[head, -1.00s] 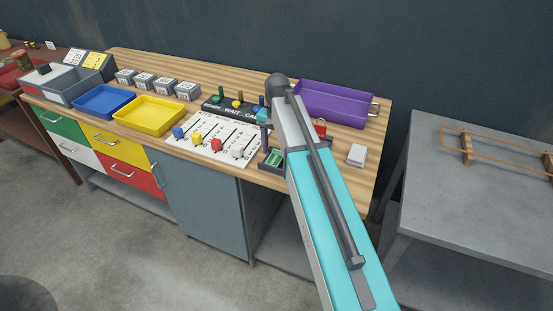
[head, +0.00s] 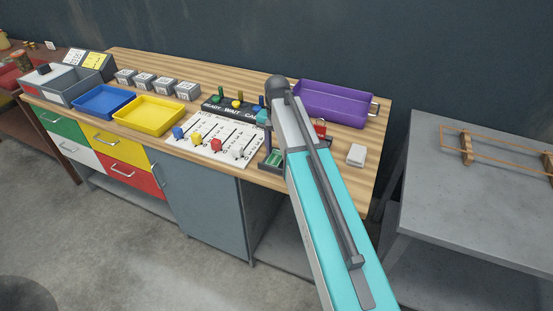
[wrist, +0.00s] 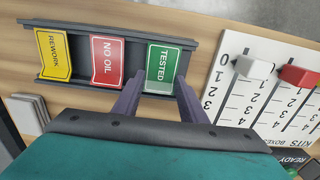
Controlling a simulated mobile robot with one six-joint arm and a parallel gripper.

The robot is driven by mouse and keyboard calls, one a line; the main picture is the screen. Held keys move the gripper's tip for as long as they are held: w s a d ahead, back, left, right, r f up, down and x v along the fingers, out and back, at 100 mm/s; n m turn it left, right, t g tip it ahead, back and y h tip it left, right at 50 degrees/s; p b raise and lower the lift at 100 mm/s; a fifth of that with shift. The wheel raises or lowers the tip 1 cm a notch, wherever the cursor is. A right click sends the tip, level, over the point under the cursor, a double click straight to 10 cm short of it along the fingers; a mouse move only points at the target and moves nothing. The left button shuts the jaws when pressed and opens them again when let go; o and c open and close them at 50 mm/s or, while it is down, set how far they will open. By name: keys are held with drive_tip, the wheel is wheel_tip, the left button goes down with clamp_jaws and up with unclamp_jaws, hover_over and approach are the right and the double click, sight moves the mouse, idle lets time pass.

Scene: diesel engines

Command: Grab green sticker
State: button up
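The green sticker (wrist: 162,65), marked TESTED, lies in the right compartment of a dark holder (wrist: 126,80) in the wrist view. The red NO OIL sticker (wrist: 107,62) and the yellow REWORK sticker (wrist: 54,55) lie left of it. In the head view the green sticker (head: 274,157) shows just left of my arm. My gripper (wrist: 158,85) is open and empty in the wrist view. Its two purple-grey fingers are spread on either side of the green sticker's near end. Whether they touch it or the holder I cannot tell.
A white slider board (head: 212,138) lies left of the holder. A white block (head: 356,155) and a purple tray (head: 335,103) are to the right on the bench. Yellow (head: 149,115) and blue (head: 104,101) trays stand farther left.

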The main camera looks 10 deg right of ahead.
sight(277, 155)
drive_tip(key=shift+r, duration=0.15)
drive_tip(key=shift+c, duration=0.2)
drive_tip(key=shift+r+p, duration=1.3)
drive_tip(key=shift+r, duration=0.6)
drive_tip(key=shift+s+r, duration=0.1)
drive_tip(key=shift+s, duration=0.1)
drive_tip(key=s+a+r+p, duration=0.1)
drive_tip(key=s+a+p, duration=0.2)
drive_tip(key=s, duration=1.2)
drive_tip(key=shift+s+r+p, duration=0.15)
drive_tip(key=shift+p, duration=0.4)
